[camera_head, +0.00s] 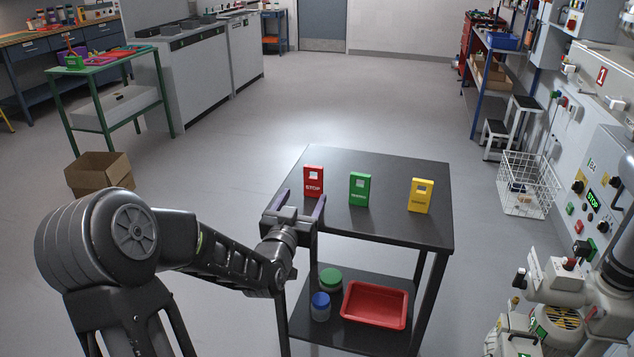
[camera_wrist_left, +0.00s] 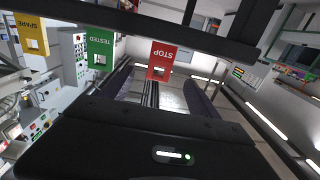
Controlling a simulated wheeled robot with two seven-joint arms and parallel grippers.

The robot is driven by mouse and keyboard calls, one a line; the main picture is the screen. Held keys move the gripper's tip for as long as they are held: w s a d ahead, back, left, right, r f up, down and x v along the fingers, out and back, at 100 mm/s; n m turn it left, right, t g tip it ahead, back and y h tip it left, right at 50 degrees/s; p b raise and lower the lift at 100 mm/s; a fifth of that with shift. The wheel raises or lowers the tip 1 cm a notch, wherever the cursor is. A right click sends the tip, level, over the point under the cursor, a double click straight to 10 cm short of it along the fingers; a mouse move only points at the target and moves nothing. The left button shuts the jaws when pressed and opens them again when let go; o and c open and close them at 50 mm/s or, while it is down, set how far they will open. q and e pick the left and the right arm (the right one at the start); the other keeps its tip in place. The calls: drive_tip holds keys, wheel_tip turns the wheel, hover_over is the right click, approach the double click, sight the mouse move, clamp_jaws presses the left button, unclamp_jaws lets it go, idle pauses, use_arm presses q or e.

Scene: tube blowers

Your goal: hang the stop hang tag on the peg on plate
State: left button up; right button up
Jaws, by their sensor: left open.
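The red stop tag (camera_head: 313,181) stands upright on the black table top (camera_head: 400,225), at the left of the row of tags. My left gripper (camera_head: 300,204) is open and empty at the table's left edge, with its fingers just on the near side of the red tag. In the left wrist view the red tag (camera_wrist_left: 160,61) shows upside down, ahead of and between the two spread fingers (camera_wrist_left: 160,98), apart from them. I cannot make out the peg or its plate for certain. My right gripper is out of view.
A green tested tag (camera_head: 359,189) and a yellow spare tag (camera_head: 420,196) stand to the right of the red one. The lower shelf holds a red tray (camera_head: 375,305) and two jars. A wall panel (camera_head: 590,200) with buttons is at right. The floor behind the table is clear.

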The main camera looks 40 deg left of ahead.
sight(313, 180)
use_arm(q)
drive_tip(key=shift+x, duration=1.25)
drive_tip(key=shift+w, duration=0.1)
drive_tip(key=x, duration=0.5)
drive_tip(key=shift+a+f, duration=0.1)
drive_tip(key=shift+c, duration=0.3)
drive_tip(key=c, duration=1.4)
